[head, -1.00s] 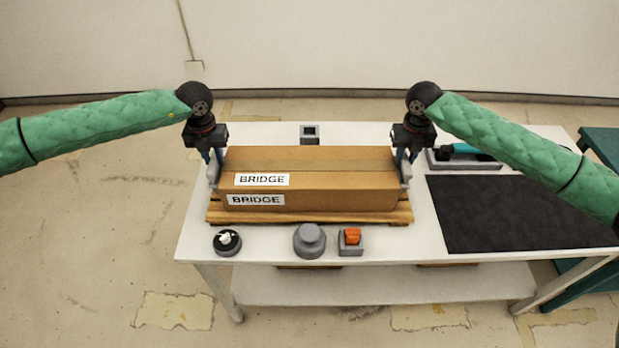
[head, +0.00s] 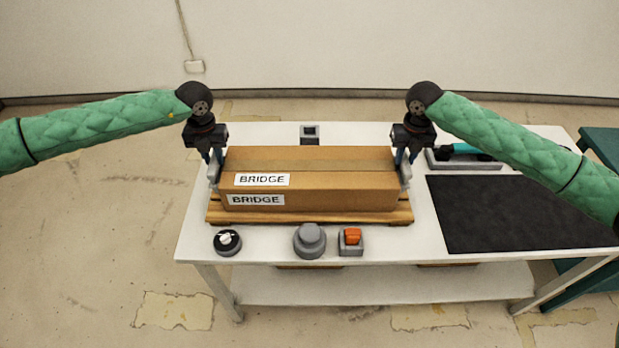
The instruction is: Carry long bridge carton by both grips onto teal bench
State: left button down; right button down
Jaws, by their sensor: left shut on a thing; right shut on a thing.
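The long bridge carton (head: 330,183) is a brown box with two white BRIDGE labels. It sits level at a wooden pallet-like base (head: 310,217) on the white table; I cannot tell whether it touches the base. My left gripper (head: 214,172) is shut on the grey grip at the carton's left end. My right gripper (head: 404,172) is shut on the grey grip at its right end. The teal bench (head: 602,150) shows only partly at the right edge, beyond the white table and partly behind my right arm.
The white table (head: 385,245) holds a black mat (head: 480,215) on its right. Along the front stand a black knob (head: 227,242), a grey round button (head: 310,240) and an orange switch (head: 351,238). A grey tray (head: 470,163) with a teal-handled tool lies at back right.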

pick_arm(q)
jog(key=shift+r, duration=0.25)
pick_arm(e)
jog(key=shift+r, duration=0.25)
